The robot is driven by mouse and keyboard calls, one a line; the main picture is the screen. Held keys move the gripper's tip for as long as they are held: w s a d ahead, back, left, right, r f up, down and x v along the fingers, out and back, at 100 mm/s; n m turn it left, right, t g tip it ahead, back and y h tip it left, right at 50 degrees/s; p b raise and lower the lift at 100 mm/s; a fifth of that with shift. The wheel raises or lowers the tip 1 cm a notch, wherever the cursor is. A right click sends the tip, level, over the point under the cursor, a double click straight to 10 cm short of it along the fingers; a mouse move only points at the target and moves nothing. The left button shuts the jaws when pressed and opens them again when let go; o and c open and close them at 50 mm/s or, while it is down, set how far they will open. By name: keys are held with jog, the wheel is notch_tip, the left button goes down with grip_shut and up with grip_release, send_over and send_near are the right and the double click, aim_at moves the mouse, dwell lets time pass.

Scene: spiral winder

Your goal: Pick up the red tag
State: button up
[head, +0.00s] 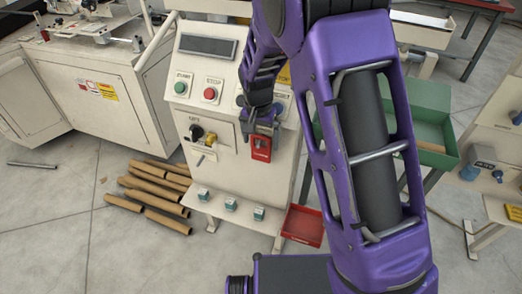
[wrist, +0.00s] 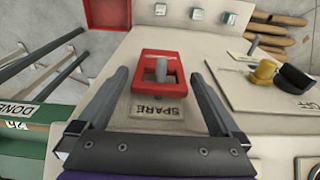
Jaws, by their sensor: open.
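The red tag (head: 261,154) hangs on the front of the cream control cabinet (head: 228,160). In the wrist view the red tag (wrist: 143,68) is a frame with a square opening, and a grey peg (wrist: 161,70) sticks out through it. My gripper (head: 262,124) is at the cabinet front, just above the tag in the head view. In the wrist view my gripper (wrist: 160,76) is open, with one finger on each side of the tag and gaps between. I cannot tell the depth of the fingertips exactly.
A black switch (head: 197,132) with a yellow part sits left of the tag. Green and red buttons (head: 210,94) are above. A red tray (head: 303,226) is low on the right, and a green bin (head: 430,112) stands further right. Cardboard tubes (head: 150,196) lie on the floor.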

jog(key=c, duration=1.3)
jog(key=shift+o, duration=0.2)
jog(key=shift+r, duration=0.5)
jog(key=s+a, duration=0.3)
jog(key=s, duration=0.5)
jog(key=s+a, duration=0.3)
jog(key=s, duration=0.6)
jog(key=shift+r+p, duration=0.3)
jog(key=shift+p, duration=0.05)
